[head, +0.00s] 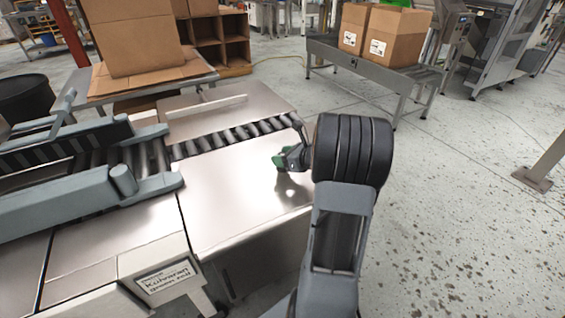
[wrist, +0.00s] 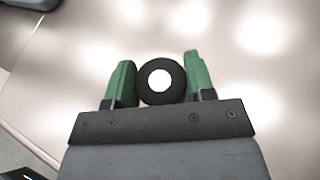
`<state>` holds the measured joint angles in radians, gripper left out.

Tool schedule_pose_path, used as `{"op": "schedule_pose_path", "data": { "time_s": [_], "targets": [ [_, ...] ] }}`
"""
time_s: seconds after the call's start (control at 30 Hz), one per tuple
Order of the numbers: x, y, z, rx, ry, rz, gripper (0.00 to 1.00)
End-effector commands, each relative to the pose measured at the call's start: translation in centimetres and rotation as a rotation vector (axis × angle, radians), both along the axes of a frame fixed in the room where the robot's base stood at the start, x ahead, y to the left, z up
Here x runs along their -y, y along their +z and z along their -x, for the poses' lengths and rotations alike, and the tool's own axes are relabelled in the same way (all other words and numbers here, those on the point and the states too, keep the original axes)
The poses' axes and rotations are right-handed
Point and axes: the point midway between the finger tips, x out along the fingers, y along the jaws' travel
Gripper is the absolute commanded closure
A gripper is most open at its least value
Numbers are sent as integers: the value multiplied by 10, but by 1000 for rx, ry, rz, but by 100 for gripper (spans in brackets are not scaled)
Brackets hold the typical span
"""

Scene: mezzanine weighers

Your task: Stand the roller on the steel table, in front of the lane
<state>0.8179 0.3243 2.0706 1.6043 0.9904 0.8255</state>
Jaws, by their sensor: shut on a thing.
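The roller (wrist: 160,82) shows end-on in the wrist view, as a black round body with a white disc at its end. My gripper (wrist: 160,77) has its two green fingers on either side of it and is shut on it. In the head view my gripper (head: 283,161) is over the right part of the steel table (head: 225,205), near the right end of the lane (head: 235,138). The lane is a row of dark rollers set in the table. The held roller is mostly hidden there. I cannot tell whether its lower end touches the table.
Grey guide rails (head: 60,205) flank the conveyor at left. A low white strip (head: 207,107) stands behind the lane. Cardboard boxes (head: 135,40) stand behind the table, and more boxes (head: 385,35) sit on a far conveyor. The table top in front of the lane is bare.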

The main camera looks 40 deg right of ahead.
Motion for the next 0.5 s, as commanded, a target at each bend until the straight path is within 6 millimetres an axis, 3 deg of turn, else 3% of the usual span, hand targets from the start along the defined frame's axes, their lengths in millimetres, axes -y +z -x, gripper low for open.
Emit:
{"op": "schedule_pose_path", "data": {
  "time_s": [0.03,0.1,0.5],
  "targets": [
    [0,-11,0,1,0,-1,77],
    [0,-15,0,1,0,0,77],
    [0,-18,0,1,0,0,77]
  ]
}}
